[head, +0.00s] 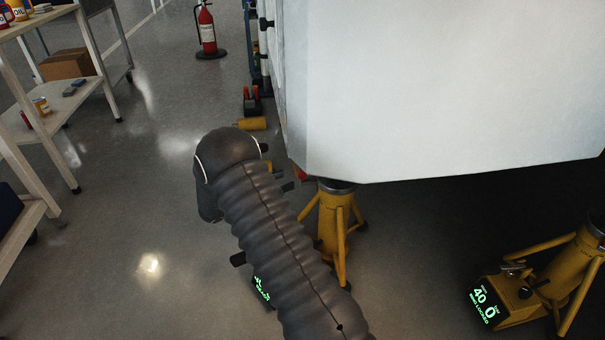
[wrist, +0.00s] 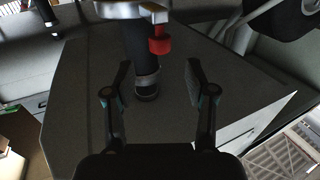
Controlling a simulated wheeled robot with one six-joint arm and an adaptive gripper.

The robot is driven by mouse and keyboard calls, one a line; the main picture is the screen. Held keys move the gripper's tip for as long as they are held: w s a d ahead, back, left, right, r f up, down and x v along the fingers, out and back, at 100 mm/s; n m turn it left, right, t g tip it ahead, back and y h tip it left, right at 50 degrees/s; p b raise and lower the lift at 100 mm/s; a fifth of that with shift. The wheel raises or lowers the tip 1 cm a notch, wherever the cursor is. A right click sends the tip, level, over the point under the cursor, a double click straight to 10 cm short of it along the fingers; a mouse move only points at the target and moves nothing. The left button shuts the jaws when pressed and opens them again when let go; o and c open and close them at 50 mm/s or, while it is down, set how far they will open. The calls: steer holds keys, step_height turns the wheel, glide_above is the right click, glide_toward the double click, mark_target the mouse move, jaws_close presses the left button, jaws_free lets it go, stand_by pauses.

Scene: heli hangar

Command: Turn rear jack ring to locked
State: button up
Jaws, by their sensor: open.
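In the head view a yellow jack (head: 333,225) stands under the large white body, partly behind my arm. Its green-lit display (head: 262,288) is mostly covered by my arm. A second yellow jack (head: 568,272) stands at right; its display shows 40 and 0 above a small line of text. In the wrist view my gripper (wrist: 156,82) is open, with a dark post (wrist: 138,48) visible between its fingers. A silver ring (wrist: 122,9) with a red tab (wrist: 160,45) is at the top. I cannot tell whether the fingers touch the post. My fingers are hidden in the head view.
The white body (head: 440,90) hangs low over the jacks. A shelf unit (head: 75,100) stands at left, and a fire extinguisher (head: 207,30) at the back. A yellow cylinder (head: 252,124) lies on the floor behind my arm. The floor at left of my arm is clear.

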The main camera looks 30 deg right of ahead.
mark_target(299, 175)
steer(key=d, duration=0.5)
steer(key=w+d, duration=0.1)
steer(key=d, duration=0.1)
steer(key=shift+d, duration=0.25)
jaws_close()
